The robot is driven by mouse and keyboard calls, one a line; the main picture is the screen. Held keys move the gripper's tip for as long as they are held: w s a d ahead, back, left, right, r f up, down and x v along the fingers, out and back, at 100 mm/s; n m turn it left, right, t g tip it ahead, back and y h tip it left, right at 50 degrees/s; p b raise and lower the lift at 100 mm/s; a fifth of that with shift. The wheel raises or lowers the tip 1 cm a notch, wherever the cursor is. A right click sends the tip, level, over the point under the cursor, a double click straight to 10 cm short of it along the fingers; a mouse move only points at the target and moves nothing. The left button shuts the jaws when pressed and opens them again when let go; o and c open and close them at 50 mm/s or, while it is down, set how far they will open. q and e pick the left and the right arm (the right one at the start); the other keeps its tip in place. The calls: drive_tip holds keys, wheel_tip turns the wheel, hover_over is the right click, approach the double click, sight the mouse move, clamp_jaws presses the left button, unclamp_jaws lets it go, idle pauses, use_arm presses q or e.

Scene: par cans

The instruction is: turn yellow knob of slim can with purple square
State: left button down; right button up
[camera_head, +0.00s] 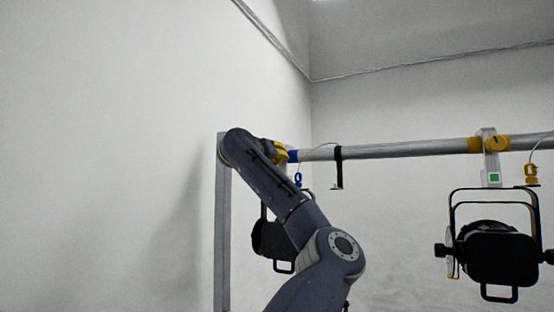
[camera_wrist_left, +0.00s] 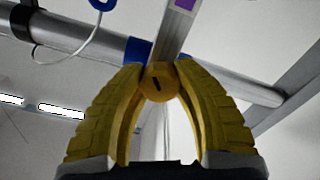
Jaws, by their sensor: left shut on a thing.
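In the left wrist view, a round yellow knob (camera_wrist_left: 158,86) with a dark slot sits at the lower end of a flat grey clamp (camera_wrist_left: 173,38). A purple square (camera_wrist_left: 186,4) shows on that clamp at the top edge. My left gripper (camera_wrist_left: 160,72) is shut on the knob, with one yellow finger on each side of it. In the head view, my left gripper (camera_head: 281,152) is at the left end of the pipe, mostly behind my arm. A black can (camera_head: 268,238) hangs below, partly hidden by my arm.
A grey pipe (camera_head: 400,150) runs across, with a blue band (camera_head: 294,156) by the gripper and a black strap (camera_head: 338,168). A second black can (camera_head: 500,258) hangs at right under a clamp with a green square (camera_head: 494,177) and yellow knob (camera_head: 497,143). A grey post (camera_head: 222,230) stands at left.

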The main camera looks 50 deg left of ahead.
use_arm(q)
drive_tip(key=m, duration=0.5)
drive_tip(key=shift+m, duration=0.4)
drive_tip(key=m, duration=0.9)
drive_tip(key=shift+m, duration=0.4)
drive_tip(key=m, duration=0.4)
drive_tip(key=shift+f+m, duration=0.1)
drive_tip(key=shift+m, duration=0.2)
drive_tip(key=m, duration=0.4)
drive_tip(key=shift+m, duration=0.3)
drive_tip(key=m, duration=1)
drive_tip(key=shift+m, duration=0.4)
drive_tip(key=shift+f+m, duration=0.1)
drive_tip(key=shift+m, duration=2.1)
